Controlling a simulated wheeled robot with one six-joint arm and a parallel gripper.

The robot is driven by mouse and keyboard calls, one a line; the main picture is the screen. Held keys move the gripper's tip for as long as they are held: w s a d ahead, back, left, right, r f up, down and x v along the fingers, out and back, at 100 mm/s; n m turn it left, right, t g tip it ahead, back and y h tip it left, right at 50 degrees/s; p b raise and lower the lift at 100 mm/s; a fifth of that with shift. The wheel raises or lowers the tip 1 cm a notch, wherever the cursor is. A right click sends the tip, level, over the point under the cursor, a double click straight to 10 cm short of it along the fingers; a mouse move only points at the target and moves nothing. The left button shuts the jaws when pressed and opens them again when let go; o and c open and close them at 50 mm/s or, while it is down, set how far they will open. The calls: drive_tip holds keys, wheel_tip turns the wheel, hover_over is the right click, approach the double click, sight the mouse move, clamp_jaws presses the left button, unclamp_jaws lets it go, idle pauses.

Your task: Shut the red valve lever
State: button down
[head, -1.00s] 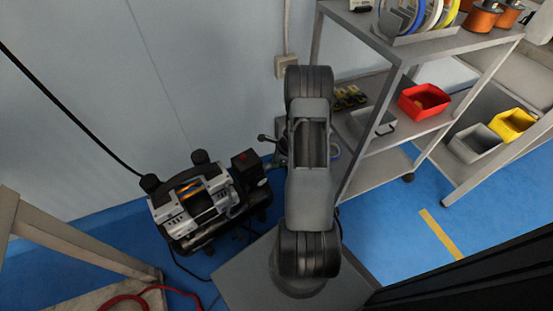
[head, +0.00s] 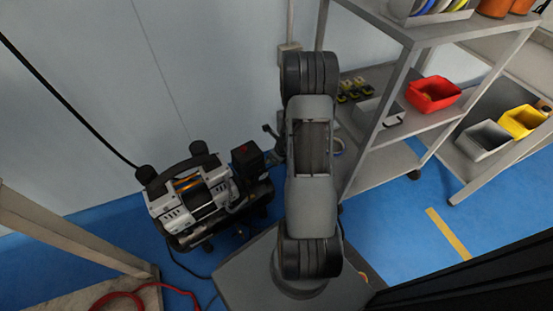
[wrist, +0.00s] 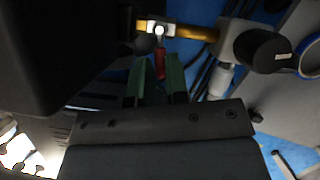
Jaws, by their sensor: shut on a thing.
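The red valve lever (wrist: 160,65) shows in the wrist view between the green fingers of my gripper (wrist: 157,80). My gripper is shut on it. The lever hangs from a bright pivot on the valve body (wrist: 160,29) and lies roughly crosswise to the brass pipe (wrist: 196,33). The lower part of the lever is hidden between the fingers. In the head view my arm hides the lever and the gripper. The compressor (head: 190,200) stands on the floor just left of my arm.
A grey shelf (head: 410,150) with a red bin (head: 433,94) is close on the right. The wall is behind. A wooden table frame (head: 70,235) and a red hose (head: 125,297) are at the lower left. Blue floor is free at the right.

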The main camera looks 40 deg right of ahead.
drive_tip(key=shift+a, duration=0.25)
drive_tip(key=c, duration=1.3)
unclamp_jaws()
drive_tip(key=shift+o, duration=0.8)
drive_tip(key=shift+d, duration=0.15)
drive_tip(key=p+v, duration=0.8)
drive_tip(key=v, duration=0.5)
drive_tip(key=shift+s+r, duration=0.2)
drive_tip(key=shift+r, duration=0.15)
